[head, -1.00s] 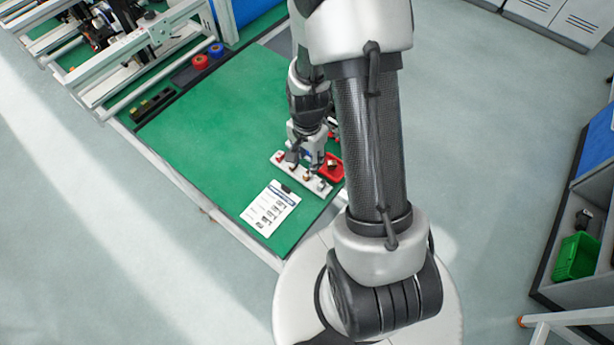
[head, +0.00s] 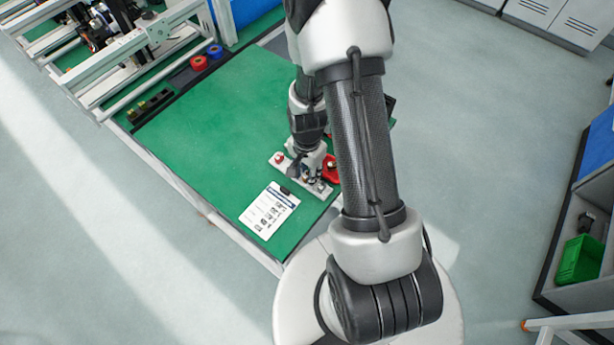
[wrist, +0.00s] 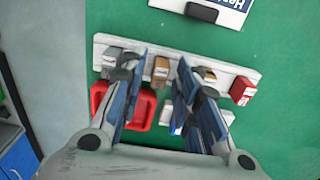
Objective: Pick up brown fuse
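A white rail (wrist: 222,80) lies on the green table top and carries several fuses in a row. The brown fuse (wrist: 161,68) stands on the rail near its middle in the wrist view. My gripper (wrist: 157,76) is open, with one finger on each side of the brown fuse and space visible between. Contact cannot be told. In the head view my gripper (head: 309,175) is over the rail (head: 277,160) and hides the brown fuse.
A red fuse (wrist: 242,90) stands at the rail's right end. A red tray (wrist: 141,112) lies beside the rail, partly behind the left finger. A white printed sheet on a clipboard (head: 270,210) lies near the table's front edge. The green table (head: 205,130) is clear to the left.

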